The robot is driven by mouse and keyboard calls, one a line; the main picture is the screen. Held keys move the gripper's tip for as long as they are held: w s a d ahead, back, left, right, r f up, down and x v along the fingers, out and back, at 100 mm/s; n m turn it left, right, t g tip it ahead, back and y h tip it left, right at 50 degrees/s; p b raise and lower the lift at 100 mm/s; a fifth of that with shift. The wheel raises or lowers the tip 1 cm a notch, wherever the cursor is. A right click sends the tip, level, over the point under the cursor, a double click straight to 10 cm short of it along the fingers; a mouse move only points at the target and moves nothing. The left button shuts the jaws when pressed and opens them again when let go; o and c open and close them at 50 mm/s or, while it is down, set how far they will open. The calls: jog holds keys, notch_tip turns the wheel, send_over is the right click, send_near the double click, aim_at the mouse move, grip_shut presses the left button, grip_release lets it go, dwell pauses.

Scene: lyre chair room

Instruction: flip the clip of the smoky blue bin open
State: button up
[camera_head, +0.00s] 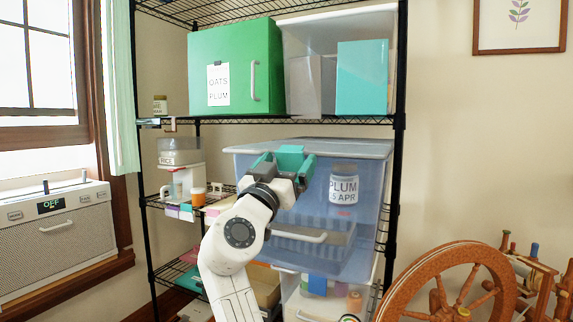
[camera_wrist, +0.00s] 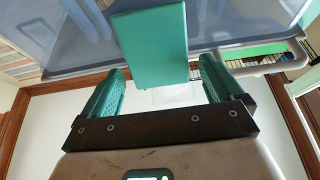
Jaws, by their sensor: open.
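The smoky blue bin (camera_head: 300,235) is a large translucent tub with a pale lid rim, on the rack's middle shelf. A teal slab (camera_head: 290,156), apparently its clip, is at the upper front edge. In the wrist view the clip (camera_wrist: 150,45) stands out in front of the bin's rim (camera_wrist: 85,68), between and beyond my fingertips. My gripper (camera_head: 280,168) is open with teal fingers at the bin's upper front; the wrist view shows its fingers (camera_wrist: 162,72) apart, with nothing clearly held. Whether a finger touches the clip cannot be told.
A green box (camera_head: 235,70) and a teal box (camera_head: 362,78) stand on the shelf above. Small containers (camera_head: 180,150) are left of the bin. A spinning wheel (camera_head: 450,285) stands low at right.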

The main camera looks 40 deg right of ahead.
jog(key=b+v, duration=0.1)
jog(key=v, duration=0.9)
jog(key=shift+a, duration=0.2)
jog(key=shift+f, duration=0.1)
jog(key=s+d+f+n+y, duration=0.1)
jog(key=d+f+n+y, duration=0.15)
jog(key=f, duration=0.75)
jog(key=s+d+f+n+y, duration=0.2)
jog(key=f+y, duration=0.2)
jog(key=f, duration=0.7)
jog(key=s+a+f+n+g+y, duration=0.15)
jog(key=s+f+y, duration=0.3)
jog(key=f, duration=0.55)
jog(key=s+f+n+g+y, duration=0.1)
jog(key=s+f+n+y, duration=0.3)
jog(key=f, duration=0.6)
jog(key=s+a+f+n+g+y, duration=0.25)
jog(key=s+a+f, duration=0.25)
jog(key=s+f, duration=0.3)
jog(key=s+a+f+n+g+y, duration=0.15)
jog(key=s+a+f+y, duration=0.35)
jog(key=s, duration=0.6)
notch_tip(320, 180, up, 14)
jog(key=h+p, duration=0.1)
jog(key=p, duration=1.4)
jog(key=shift+s, duration=0.4)
